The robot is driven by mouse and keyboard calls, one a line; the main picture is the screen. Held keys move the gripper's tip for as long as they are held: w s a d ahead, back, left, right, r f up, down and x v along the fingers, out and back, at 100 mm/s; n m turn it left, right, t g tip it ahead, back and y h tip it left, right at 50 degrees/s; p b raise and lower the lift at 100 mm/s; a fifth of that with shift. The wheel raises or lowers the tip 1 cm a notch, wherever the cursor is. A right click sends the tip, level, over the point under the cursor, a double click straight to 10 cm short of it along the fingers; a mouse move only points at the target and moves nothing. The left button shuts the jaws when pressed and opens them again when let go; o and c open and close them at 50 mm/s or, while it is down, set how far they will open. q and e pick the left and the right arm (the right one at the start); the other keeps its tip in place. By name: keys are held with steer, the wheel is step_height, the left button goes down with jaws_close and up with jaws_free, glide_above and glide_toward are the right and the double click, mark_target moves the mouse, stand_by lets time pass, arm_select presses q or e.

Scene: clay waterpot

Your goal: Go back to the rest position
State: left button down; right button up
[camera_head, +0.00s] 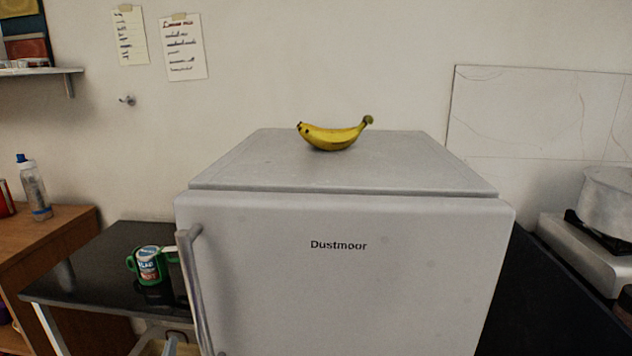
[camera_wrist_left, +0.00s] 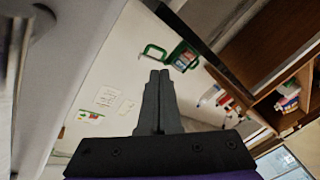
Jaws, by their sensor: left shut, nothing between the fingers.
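My left gripper (camera_wrist_left: 159,76) shows in the left wrist view with its two dark fingers together and nothing between them. It is shut and points up the picture, toward a green mug (camera_wrist_left: 184,56) and a green handle beside it. I cannot tell how far the fingertips are from the mug. In the head view I cannot make out the left gripper clearly. My right gripper is in neither view.
A grey fridge (camera_head: 340,270) stands in the middle, with a banana (camera_head: 335,136) on top and a handle (camera_head: 196,290) at its left edge. A dark table (camera_head: 95,265) with a green mug (camera_head: 148,268) is left of it. A stove (camera_head: 590,255) with a pot (camera_head: 608,200) is at right.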

arm_select(q)
steer(key=s+d+f+m+g+h, duration=0.1)
steer(key=s+d+f+m+g, duration=0.35)
steer(key=s, duration=0.45)
steer(key=s+d+f+m+g+h, duration=0.25)
steer(key=s+d+f+g, duration=0.2)
steer(key=s, duration=0.45)
steer(key=s+d+f+m+g+h, duration=0.1)
steer(key=s+d+f+m+g, duration=0.3)
steer(key=s, duration=0.6)
step_height(320, 180, up, 21)
steer(key=w+t+p, duration=0.1)
steer(key=p, duration=1.8)
steer(key=shift+w+a, duration=0.15)
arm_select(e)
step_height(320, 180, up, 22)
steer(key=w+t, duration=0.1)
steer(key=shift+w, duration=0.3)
arm_select(q)
steer(key=shift+f, duration=0.15)
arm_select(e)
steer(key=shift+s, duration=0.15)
